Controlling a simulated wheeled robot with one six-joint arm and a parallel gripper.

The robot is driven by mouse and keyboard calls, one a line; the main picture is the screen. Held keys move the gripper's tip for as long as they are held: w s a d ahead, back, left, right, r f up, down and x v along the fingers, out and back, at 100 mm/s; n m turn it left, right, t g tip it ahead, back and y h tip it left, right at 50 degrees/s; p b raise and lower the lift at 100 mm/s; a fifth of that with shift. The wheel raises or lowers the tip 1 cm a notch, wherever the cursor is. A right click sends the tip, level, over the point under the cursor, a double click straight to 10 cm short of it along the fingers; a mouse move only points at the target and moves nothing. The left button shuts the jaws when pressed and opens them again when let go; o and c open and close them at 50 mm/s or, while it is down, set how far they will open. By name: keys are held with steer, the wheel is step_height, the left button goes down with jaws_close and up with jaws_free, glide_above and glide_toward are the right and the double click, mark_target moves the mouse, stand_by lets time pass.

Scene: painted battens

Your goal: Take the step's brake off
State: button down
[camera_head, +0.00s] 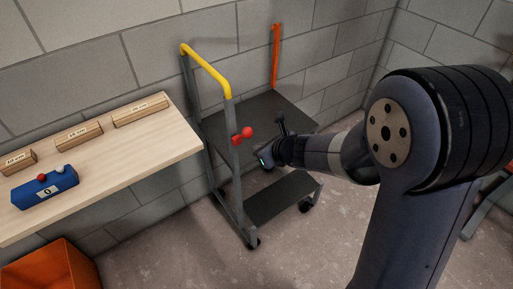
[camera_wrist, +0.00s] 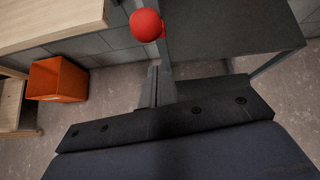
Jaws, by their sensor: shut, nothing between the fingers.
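The step (camera_head: 262,112) is a wheeled frame with dark treads, grey posts and a yellow handrail (camera_head: 208,68). Two red knobs (camera_head: 243,135) show close together by its near post in the head view. In the wrist view one red ball (camera_wrist: 146,25) shows at the top, in front of the post. My gripper (camera_head: 262,159) is just below and right of the red knobs in the head view. In the wrist view its fingers (camera_wrist: 155,76) are shut with nothing between them. They are apart from the red ball. The lever behind the ball is not clearly visible.
A wooden bench (camera_head: 120,150) on the left bears several labelled battens and a blue block (camera_head: 45,190) with a red button. An orange bin (camera_head: 48,272) stands below it. An orange bar (camera_head: 276,58) stands by the block wall. Floor in front of the step is clear.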

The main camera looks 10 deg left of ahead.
steer(key=d+f+p+v, duration=0.1)
steer(key=p+v, duration=0.1)
steer(key=v, duration=0.8)
steer(key=shift+s, duration=0.35)
steer(key=shift+f, duration=0.2)
steer(key=w+a+f, duration=0.3)
steer(key=w+a, duration=0.3)
steer(key=a, duration=0.3)
steer(key=shift+w, duration=0.3)
steer(key=shift+f, duration=0.1)
